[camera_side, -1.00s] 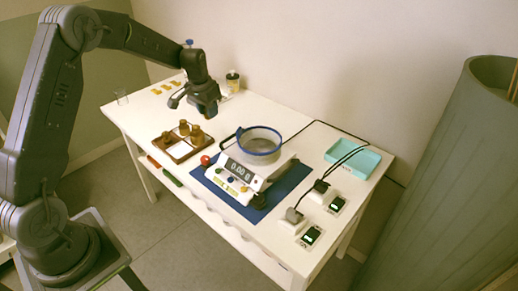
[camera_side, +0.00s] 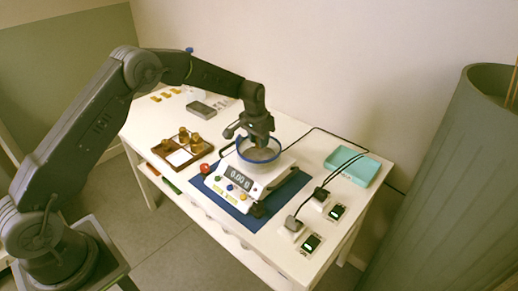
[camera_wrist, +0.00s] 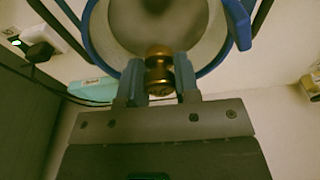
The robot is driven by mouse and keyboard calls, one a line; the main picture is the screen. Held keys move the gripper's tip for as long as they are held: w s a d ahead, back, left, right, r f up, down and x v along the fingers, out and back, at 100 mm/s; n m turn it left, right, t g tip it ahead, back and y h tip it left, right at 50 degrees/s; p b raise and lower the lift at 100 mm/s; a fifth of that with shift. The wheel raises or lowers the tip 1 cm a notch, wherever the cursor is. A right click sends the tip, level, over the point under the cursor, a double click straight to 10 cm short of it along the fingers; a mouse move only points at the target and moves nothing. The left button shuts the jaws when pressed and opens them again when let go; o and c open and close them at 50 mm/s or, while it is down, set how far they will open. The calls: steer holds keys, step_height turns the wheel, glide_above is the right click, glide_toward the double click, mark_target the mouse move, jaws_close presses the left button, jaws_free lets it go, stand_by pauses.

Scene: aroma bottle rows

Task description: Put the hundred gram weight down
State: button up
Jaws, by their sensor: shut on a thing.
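My gripper (camera_wrist: 159,82) is shut on a brass weight (camera_wrist: 159,62), seen between its fingers in the wrist view. In the side view my gripper (camera_side: 257,139) is above the blue-rimmed pan (camera_side: 242,157), and the weight is hard to make out there. In the wrist view the pan (camera_wrist: 215,50) lies behind the weight, which appears to be over or within its rim. I cannot tell whether the weight touches the pan floor. The pan sits on a white scale (camera_side: 222,186) whose display (camera_side: 241,179) appears to read zero.
A wooden tray (camera_side: 166,160) with brass weights (camera_side: 196,143) stands left of the scale. A red ball-shaped thing (camera_side: 205,168) is beside it. A turquoise tray (camera_side: 364,172), black plugs (camera_side: 320,194) and cables lie to the right. A grey box (camera_side: 201,109) sits at the back.

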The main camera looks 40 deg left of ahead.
mark_target(259, 157)
steer(key=shift+f, duration=1.95)
steer(key=shift+f, duration=0.15)
steer(key=o, duration=0.8)
steer(key=shift+o, duration=0.2)
